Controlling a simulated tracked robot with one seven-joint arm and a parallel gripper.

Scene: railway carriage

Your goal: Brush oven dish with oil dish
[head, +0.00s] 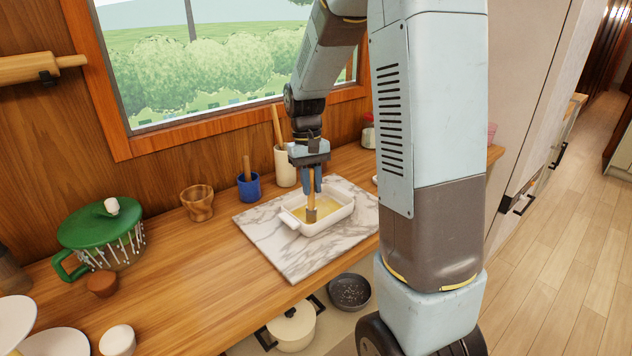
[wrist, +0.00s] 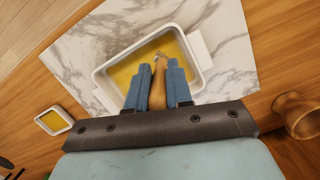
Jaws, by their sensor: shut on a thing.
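The white oven dish (head: 340,217) stands on a marble slab, its floor coated yellow; it also shows in the wrist view (wrist: 203,62). My gripper (head: 311,188) is above it, shut on the wooden handle of a brush (head: 311,205). The brush points down into the dish, its head at or just above the yellow floor; I cannot tell if it touches. In the wrist view the handle (wrist: 158,92) sits between the blue fingers (wrist: 159,68). The small white oil dish (wrist: 53,121) with yellow oil is at the left of the wrist view; my arm mostly hides it in the head view.
The marble slab (head: 270,247) lies on the wooden counter (head: 180,265). A wooden cup (head: 198,203), a blue cup (head: 248,190) and a cream holder (head: 285,166) stand behind and left. A green-lidded pot (head: 100,225) is farther left. Bare counter lies between it and the slab.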

